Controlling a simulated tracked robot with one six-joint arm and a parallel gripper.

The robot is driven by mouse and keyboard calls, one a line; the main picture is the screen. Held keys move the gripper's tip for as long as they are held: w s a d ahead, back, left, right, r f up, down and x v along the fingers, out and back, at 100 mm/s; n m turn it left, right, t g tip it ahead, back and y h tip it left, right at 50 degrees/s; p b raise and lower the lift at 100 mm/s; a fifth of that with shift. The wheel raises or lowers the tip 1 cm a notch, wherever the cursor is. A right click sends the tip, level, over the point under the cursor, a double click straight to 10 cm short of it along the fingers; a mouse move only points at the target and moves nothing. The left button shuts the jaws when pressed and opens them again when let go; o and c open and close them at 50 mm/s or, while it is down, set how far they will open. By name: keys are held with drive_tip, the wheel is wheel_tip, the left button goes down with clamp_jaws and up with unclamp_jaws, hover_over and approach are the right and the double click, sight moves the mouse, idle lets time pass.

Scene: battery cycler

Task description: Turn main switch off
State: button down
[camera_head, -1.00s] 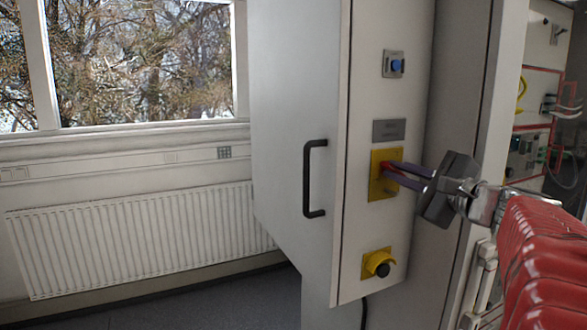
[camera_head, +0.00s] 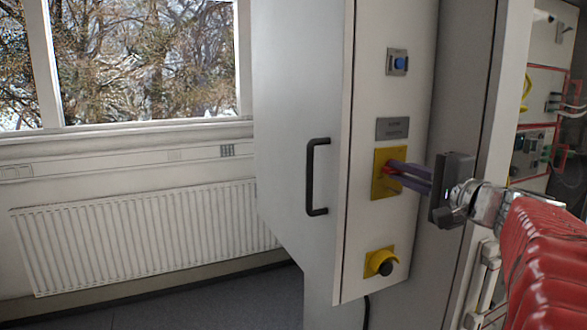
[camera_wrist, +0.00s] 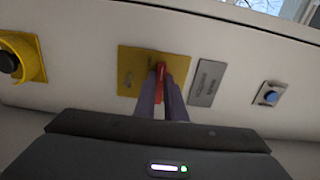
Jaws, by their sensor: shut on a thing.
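The main switch is a red knob (camera_wrist: 161,72) on a yellow plate (camera_head: 381,186) on the white cabinet front. My gripper (camera_head: 390,172) reaches in from the right, and its two purple-grey fingers are shut on the red knob. In the wrist view the fingers (camera_wrist: 161,82) lie on either side of the knob, which stands lengthwise between them. The fingers hide part of the knob in the head view, and its markings are too small to read.
A blue button (camera_head: 399,63) and a grey label plate (camera_head: 392,129) sit above the switch. A black knob in a yellow collar (camera_head: 380,263) sits below. A black door handle (camera_head: 313,177) stands out at the left. Open shelves with wiring (camera_head: 545,130) are at the right.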

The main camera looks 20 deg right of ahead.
drive_tip(key=shift+a+f, duration=0.15)
drive_tip(key=shift+f, duration=0.1)
drive_tip(key=c, duration=1.8)
unclamp_jaws()
drive_tip(key=shift+r, duration=0.15)
drive_tip(key=shift+s, duration=0.15)
drive_tip(key=shift+s+d, duration=0.15)
drive_tip(key=shift+s, duration=3.25)
drive_tip(key=shift+s+d, duration=0.1)
drive_tip(key=shift+s, duration=3.25)
